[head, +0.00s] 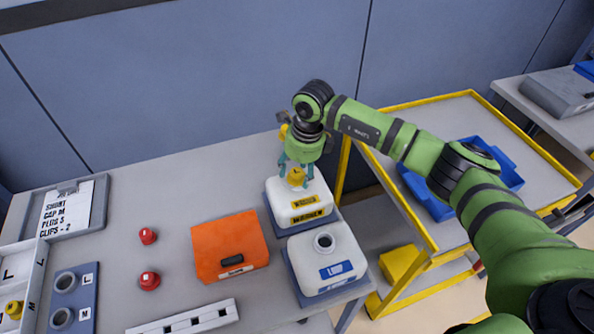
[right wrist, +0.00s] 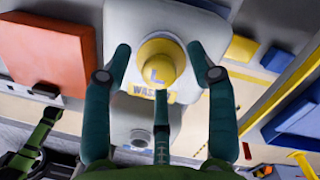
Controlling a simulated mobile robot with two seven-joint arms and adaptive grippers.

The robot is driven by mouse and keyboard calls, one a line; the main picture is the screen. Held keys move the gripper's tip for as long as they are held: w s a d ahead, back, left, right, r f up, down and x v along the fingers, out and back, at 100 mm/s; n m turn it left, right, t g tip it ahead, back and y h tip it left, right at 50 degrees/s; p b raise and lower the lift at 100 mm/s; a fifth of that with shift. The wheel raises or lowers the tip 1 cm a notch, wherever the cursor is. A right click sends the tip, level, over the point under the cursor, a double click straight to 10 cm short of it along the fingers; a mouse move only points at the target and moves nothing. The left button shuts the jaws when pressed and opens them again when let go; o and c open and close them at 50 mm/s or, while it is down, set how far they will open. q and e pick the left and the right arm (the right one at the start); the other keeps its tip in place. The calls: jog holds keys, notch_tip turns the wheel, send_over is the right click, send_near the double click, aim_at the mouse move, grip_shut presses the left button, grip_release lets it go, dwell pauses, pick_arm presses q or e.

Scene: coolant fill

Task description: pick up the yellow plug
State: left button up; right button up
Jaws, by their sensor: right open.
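A yellow plug (head: 297,177) with a round top sits on the rear white container (head: 290,205), which has yellow labels. In the right wrist view the yellow plug (right wrist: 162,62) bears a letter L and lies between the spread fingers. My right gripper (head: 296,168) is open, pointing down just above and around the plug. Its fingers (right wrist: 160,85) look apart from the plug, though contact is hard to judge. Another yellow piece (head: 14,309) sits in the tray at the far left.
A front white container (head: 325,262) with a blue label and open neck stands close by. An orange case (head: 229,247) lies to the left, with two red caps (head: 148,236) (head: 150,281) beyond it. A yellow-railed cart (head: 440,115) with a blue tray (head: 510,175) stands right.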

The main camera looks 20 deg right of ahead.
aim_at(294, 169)
jog(key=c, duration=0.4)
jog(key=shift+s+r, duration=0.1)
jog(key=c, duration=0.3)
jog(key=shift+c, duration=0.2)
jog(key=shift+r, duration=0.2)
jog(key=shift+w+r+b, duration=0.3)
jog(key=shift+r+b, duration=0.2)
jog(key=shift+b, duration=0.05)
jog(key=shift+c, duration=1)
notch_tip(294, 169, up, 2)
jog(key=shift+r+b, duration=0.25)
jog(key=shift+b, duration=0.75)
jog(key=s+r+b, duration=0.1)
jog(key=s+r, duration=0.1)
jog(key=s, duration=0.1)
jog(key=s+d+r+b, duration=0.1)
jog(key=s+r, duration=0.1)
jog(key=s, duration=0.2)
jog(key=s+r+b, duration=0.1)
jog(key=s+r, duration=0.1)
jog(key=s, duration=0.2)
jog(key=shift+d+r+b, duration=0.15)
jog(key=shift+b, duration=0.25)
jog(key=shift+s+d+r, duration=0.1)
jog(key=shift+s+r, duration=0.2)
jog(key=shift+s, duration=0.2)
